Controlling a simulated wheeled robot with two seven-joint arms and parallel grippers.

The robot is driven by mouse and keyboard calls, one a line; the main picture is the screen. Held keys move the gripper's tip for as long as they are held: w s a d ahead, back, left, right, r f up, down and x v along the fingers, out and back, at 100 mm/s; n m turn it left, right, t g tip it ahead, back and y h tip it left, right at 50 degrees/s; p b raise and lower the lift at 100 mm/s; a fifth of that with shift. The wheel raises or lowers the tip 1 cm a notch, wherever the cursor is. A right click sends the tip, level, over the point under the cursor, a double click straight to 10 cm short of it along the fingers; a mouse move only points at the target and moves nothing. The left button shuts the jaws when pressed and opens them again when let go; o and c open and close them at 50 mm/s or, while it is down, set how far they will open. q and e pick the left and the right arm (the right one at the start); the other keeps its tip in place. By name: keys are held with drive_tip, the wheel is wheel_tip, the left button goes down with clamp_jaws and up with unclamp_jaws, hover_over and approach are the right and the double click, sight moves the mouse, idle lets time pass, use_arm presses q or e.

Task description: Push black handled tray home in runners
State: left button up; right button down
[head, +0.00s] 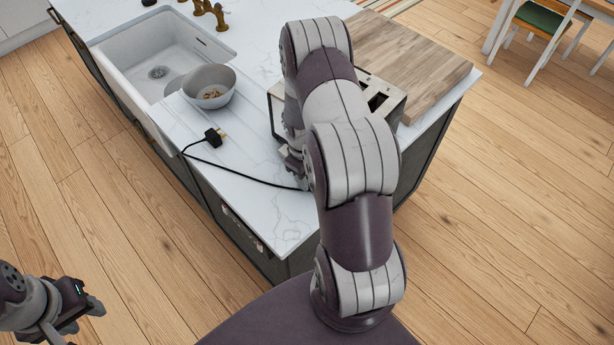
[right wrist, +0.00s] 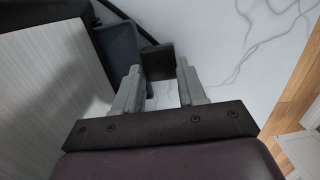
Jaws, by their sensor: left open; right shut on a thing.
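The toaster (head: 392,103) stands on the white worktop, partly hidden behind my right arm. Its pale ribbed side (right wrist: 48,85) fills the left of the right wrist view. My right gripper (right wrist: 160,85) is low beside the toaster, its two grey fingers on either side of a small dark block, the tray's black handle (right wrist: 158,62). It is shut on that handle. How far the tray sits out of its runners cannot be told; the head view hides it behind my arm. My left gripper (head: 92,308) is open and empty at the lower left, over the floor.
A black cable with a plug (head: 215,136) lies on the worktop (head: 245,160) and runs towards the toaster. A grey bowl (head: 209,88) stands beside the white sink (head: 130,52). A wooden board (head: 410,60) lies behind the toaster. The worktop's front corner is clear.

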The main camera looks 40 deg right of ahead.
drive_tip(key=shift+d, duration=0.55)
drive_tip(key=c, duration=0.6)
unclamp_jaws()
drive_tip(key=shift+o, duration=0.2)
wheel_tip(320, 180, up, 13)
drive_tip(key=w+b, duration=0.1)
drive_tip(key=b, duration=0.1)
drive_tip(key=shift+w+a+f+b, duration=0.15)
drive_tip(key=shift+a+f+b, duration=0.05)
drive_tip(key=shift+a+b, duration=0.15)
